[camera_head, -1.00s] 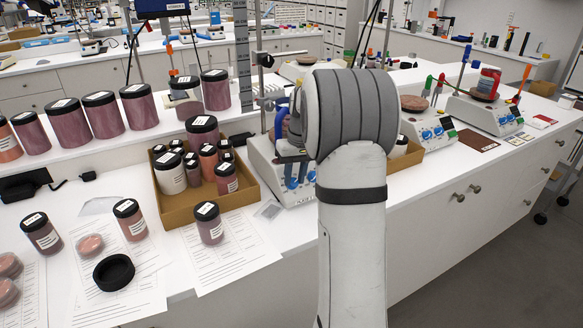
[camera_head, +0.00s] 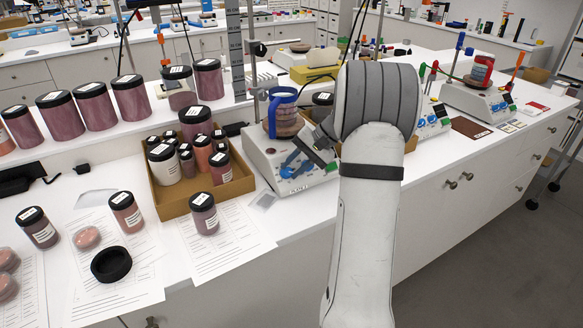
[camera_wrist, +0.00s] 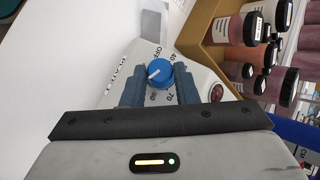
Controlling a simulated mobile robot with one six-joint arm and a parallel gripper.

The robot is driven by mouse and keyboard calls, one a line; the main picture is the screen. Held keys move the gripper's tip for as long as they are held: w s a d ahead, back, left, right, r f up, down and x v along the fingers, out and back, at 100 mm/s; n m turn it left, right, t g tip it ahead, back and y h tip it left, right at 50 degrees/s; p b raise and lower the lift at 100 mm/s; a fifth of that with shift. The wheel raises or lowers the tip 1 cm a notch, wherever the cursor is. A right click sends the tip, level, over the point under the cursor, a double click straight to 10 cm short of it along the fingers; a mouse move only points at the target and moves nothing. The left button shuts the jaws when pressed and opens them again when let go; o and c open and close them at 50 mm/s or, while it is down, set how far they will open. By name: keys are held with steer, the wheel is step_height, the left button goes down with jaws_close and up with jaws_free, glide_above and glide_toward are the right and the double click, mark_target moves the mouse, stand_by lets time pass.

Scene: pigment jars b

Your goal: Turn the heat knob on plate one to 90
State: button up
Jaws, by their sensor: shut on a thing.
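The hot plate (camera_head: 262,158), a white unit with blue knobs, stands on the bench right of the cardboard tray. A blue-handled vessel (camera_head: 284,115) stands on its top. My gripper (camera_head: 307,156) reaches its front panel from the right, with its fingers at the controls. In the wrist view my gripper (camera_wrist: 158,84) is shut on the blue heat knob (camera_wrist: 160,71), one finger on each side. The knob's white pointer points to the lower left. OFF, 40 and 70 show around the dial, and a partly covered mark looks like 90. The plate's printed name is hard to read.
A cardboard tray (camera_head: 178,207) of jars stands close to the hot plate's left. A single jar (camera_head: 204,213) stands in front of the tray. More hot plates (camera_head: 478,101) stand to the right. A thin stand and ruler rise behind.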

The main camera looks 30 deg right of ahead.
steer(key=shift+s+f+m+t+y, duration=0.2)
steer(key=shift+f+m+t+y, duration=0.2)
steer(key=shift+m, duration=0.2)
steer(key=o, duration=1)
steer(key=shift+w+r, duration=0.1)
steer(key=shift+r, duration=0.1)
steer(key=shift+d+r, duration=0.1)
steer(key=shift+r, duration=0.05)
steer(key=v, duration=0.7)
steer(key=shift+s+d+b, duration=0.15)
steer(key=shift+s+b, duration=0.05)
steer(key=shift+b, duration=0.15)
